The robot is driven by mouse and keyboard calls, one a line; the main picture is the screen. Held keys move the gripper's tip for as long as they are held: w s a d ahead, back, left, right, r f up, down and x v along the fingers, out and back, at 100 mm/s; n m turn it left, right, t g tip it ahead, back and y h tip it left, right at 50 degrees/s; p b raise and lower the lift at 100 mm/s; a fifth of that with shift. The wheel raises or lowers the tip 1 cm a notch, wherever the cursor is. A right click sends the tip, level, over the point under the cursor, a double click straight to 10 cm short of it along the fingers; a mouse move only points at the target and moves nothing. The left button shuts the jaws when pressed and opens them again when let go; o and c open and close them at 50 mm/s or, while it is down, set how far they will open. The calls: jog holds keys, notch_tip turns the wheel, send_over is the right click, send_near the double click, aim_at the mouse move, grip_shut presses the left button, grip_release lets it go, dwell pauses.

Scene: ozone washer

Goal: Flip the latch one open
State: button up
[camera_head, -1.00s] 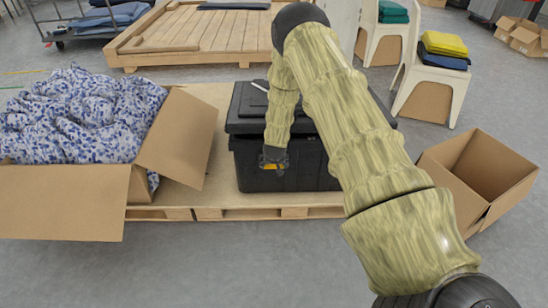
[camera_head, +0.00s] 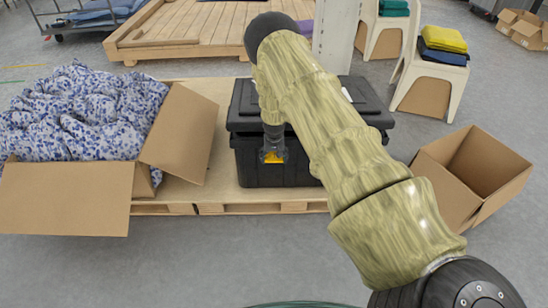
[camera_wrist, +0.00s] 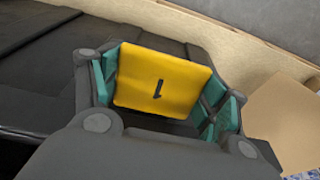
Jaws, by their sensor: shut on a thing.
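The black lidded box (camera_head: 300,172) stands on the wooden pallet, its lid down. The yellow latch one (camera_wrist: 162,82), marked with a "1", fills the space between my gripper's fingers in the wrist view. It also shows as a small yellow patch (camera_head: 273,158) on the box's front in the head view. My gripper (camera_head: 272,150) is at the box's front, left of its middle, and is shut on the latch, with teal finger pads (camera_wrist: 222,105) at its sides. My arm hides part of the box's lid and front.
An open cardboard box with blue-patterned cloth (camera_head: 85,115) is on the pallet (camera_head: 205,130) to the left. An empty open cardboard box (camera_head: 480,165) is on the floor to the right. White chairs (camera_head: 435,90) with folded cloths stand behind.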

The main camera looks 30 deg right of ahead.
aim_at(275, 161)
jog(key=shift+w+d, duration=0.1)
jog(key=shift+d, duration=0.05)
jog(key=o, duration=1)
jog(key=shift+o, duration=0.2)
notch_tip(275, 161, up, 12)
jog(key=s+a, duration=0.1)
jog(key=s, duration=0.1)
jog(key=shift+a, duration=0.15)
jog(key=shift+s+f, duration=0.1)
jog(key=shift+f, duration=0.1)
